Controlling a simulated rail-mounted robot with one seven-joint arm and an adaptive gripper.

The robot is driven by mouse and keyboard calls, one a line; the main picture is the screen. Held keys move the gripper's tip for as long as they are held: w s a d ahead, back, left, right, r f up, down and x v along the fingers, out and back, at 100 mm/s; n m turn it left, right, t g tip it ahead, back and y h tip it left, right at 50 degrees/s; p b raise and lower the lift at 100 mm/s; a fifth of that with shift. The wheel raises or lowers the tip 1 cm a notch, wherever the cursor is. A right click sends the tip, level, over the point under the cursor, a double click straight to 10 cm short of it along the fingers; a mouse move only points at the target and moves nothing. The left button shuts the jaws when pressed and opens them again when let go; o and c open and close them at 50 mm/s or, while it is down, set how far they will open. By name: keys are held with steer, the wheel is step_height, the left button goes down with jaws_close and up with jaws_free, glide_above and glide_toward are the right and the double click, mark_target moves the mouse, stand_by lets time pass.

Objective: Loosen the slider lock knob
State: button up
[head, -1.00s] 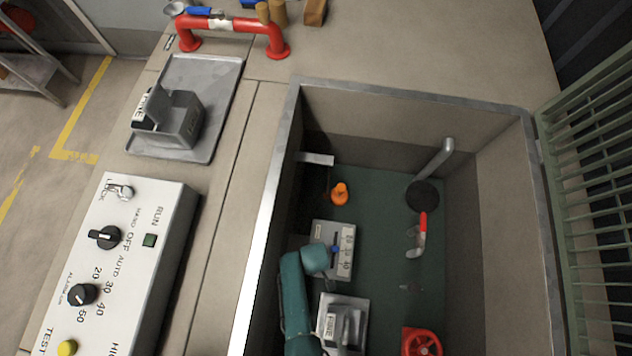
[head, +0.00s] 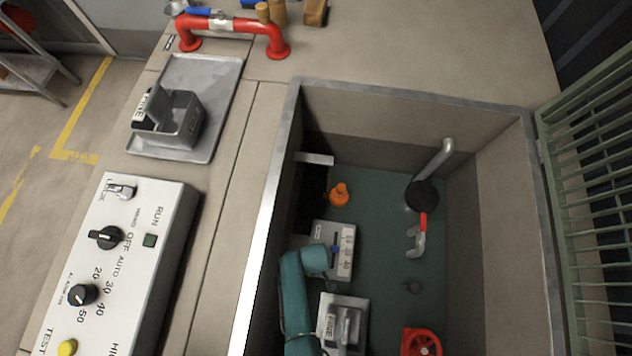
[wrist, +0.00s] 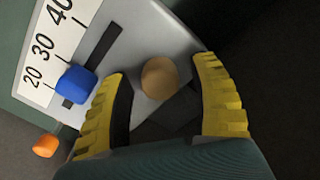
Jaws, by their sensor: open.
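The lock knob appears to be a round tan knob (wrist: 160,78) on the grey face of the slider unit, in the wrist view. A blue slider (wrist: 76,84) sits in a dark slot beside the scale marked 20, 30, 40. My gripper (wrist: 161,72) is open, with one yellow finger on each side of the tan knob and visible gaps to it. I cannot tell how deep the fingertips reach.
The pit wall's metal rim (head: 262,230) runs beside my arm.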

step_height(320, 180, up, 12)
stand_by(0.3)
steer(key=shift+f, duration=0.1)
stand_by(0.3)
